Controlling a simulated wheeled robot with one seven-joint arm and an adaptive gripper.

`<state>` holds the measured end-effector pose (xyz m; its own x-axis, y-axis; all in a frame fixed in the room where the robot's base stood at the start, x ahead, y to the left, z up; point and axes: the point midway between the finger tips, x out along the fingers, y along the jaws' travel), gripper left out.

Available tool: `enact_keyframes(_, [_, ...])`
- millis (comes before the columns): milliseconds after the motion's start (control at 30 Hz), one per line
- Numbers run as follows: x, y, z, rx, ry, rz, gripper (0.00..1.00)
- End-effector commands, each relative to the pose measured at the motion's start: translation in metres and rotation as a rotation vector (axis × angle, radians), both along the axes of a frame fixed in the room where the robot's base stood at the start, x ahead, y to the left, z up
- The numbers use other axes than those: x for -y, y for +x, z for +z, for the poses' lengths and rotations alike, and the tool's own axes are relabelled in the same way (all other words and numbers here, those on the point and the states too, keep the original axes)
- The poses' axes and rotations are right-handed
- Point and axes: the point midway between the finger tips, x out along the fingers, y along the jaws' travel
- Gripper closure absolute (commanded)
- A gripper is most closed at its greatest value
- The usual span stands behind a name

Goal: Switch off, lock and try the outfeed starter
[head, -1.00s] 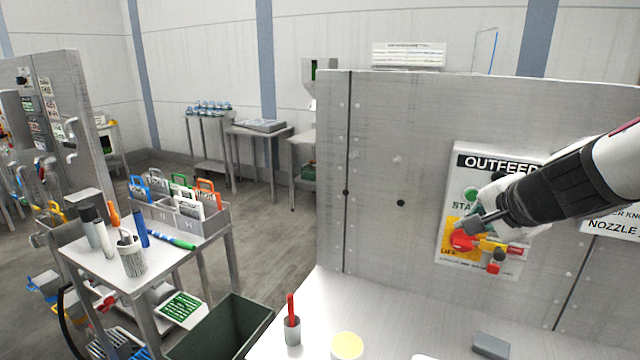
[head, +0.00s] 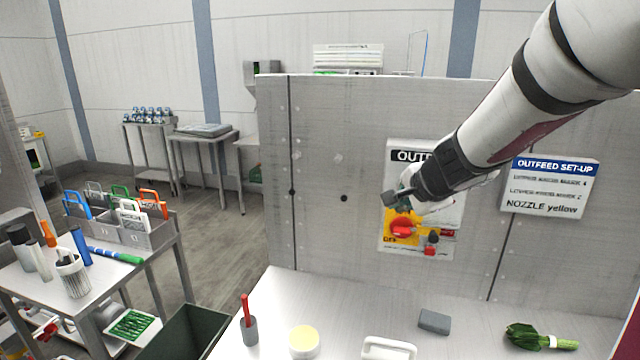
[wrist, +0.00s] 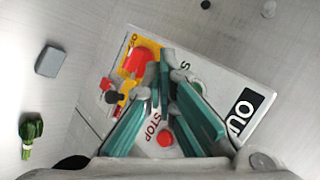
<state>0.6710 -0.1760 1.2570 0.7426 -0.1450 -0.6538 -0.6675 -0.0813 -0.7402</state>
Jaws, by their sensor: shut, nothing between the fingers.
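The outfeed starter panel (head: 396,155) is on the grey wall, partly hidden by my arm. Its red rotary handle (head: 402,229) sits on a yellow plate (head: 386,222) at the lower left; the red handle (wrist: 141,60) also shows in the wrist view. A small red part with a dark knob (head: 432,238) is to its right. The wrist view shows the red stop button (wrist: 165,138) and part of the green start button (wrist: 197,87). My gripper (head: 398,198) is shut and empty in front of the panel, just above the handle; contact cannot be told.
A cart at left bears a grey caddy (head: 152,236) of items with coloured loops, plus a pen cup (head: 73,276). A green bin (head: 190,335) stands beside the bench. The bench holds a red-handled tool (head: 247,310), yellow-topped pot (head: 304,342), grey block (head: 434,321) and greens (head: 528,337).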

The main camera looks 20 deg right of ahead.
Motion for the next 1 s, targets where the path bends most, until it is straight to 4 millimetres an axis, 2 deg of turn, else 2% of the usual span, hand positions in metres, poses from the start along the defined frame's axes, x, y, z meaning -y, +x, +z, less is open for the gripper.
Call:
enact_keyframes(400, [0.028,0.041,0.000,0.000,-0.001,-0.001,1.00])
enact_keyframes(600, [0.033,0.049,0.000,0.000,-0.001,0.000,1.00])
enact_keyframes(1000, [0.034,0.049,0.000,0.000,-0.001,0.001,1.00])
